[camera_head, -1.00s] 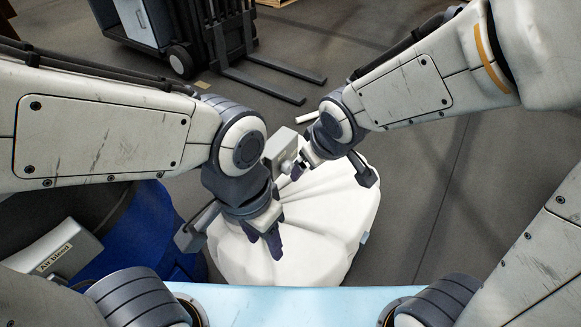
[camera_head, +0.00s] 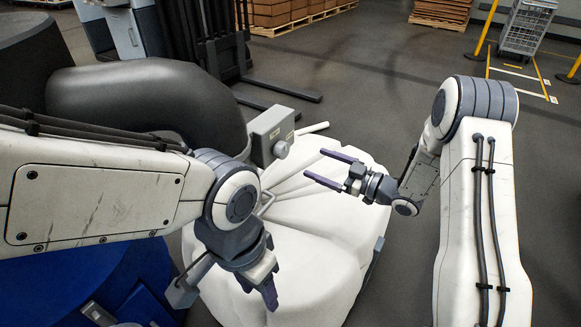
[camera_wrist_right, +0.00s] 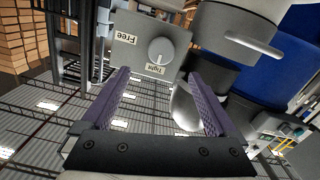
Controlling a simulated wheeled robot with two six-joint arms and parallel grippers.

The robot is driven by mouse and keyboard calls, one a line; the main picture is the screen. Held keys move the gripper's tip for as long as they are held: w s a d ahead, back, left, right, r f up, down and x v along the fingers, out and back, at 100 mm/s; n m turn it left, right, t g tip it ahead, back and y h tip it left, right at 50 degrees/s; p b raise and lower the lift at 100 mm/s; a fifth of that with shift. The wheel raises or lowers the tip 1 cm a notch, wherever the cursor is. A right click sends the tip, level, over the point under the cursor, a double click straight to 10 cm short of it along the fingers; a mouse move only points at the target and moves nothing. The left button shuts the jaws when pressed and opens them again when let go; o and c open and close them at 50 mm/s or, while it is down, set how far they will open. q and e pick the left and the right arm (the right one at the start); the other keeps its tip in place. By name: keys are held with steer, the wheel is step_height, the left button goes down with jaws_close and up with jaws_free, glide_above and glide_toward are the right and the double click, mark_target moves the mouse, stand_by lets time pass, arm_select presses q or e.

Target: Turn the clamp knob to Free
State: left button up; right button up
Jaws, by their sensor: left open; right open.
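The clamp knob (camera_head: 282,149) is a round grey knob on a light grey box (camera_head: 268,129) above the white bag. In the right wrist view the knob (camera_wrist_right: 161,47) has a white line pointing at the "Tight" label (camera_wrist_right: 157,69); the "Free" label (camera_wrist_right: 126,39) is at its left. My right gripper (camera_head: 314,164) is open and empty, to the right of the knob and apart from it, fingers pointing towards it. The knob shows between and beyond its fingers (camera_wrist_right: 158,76). My left gripper (camera_head: 264,286) points down over the white bag (camera_head: 325,235), open and empty.
A dark grey rounded body (camera_head: 150,95) lies left of the box, above a blue drum (camera_head: 60,275). A thin bent grey rod (camera_head: 267,200) is near my left wrist. A forklift (camera_head: 215,50) stands behind.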

mark_target(285, 151)
steer(key=x, duration=1)
steer(key=shift+s+a+r+b, duration=0.1)
steer(key=shift+b, duration=0.3)
steer(key=c, duration=1.4)
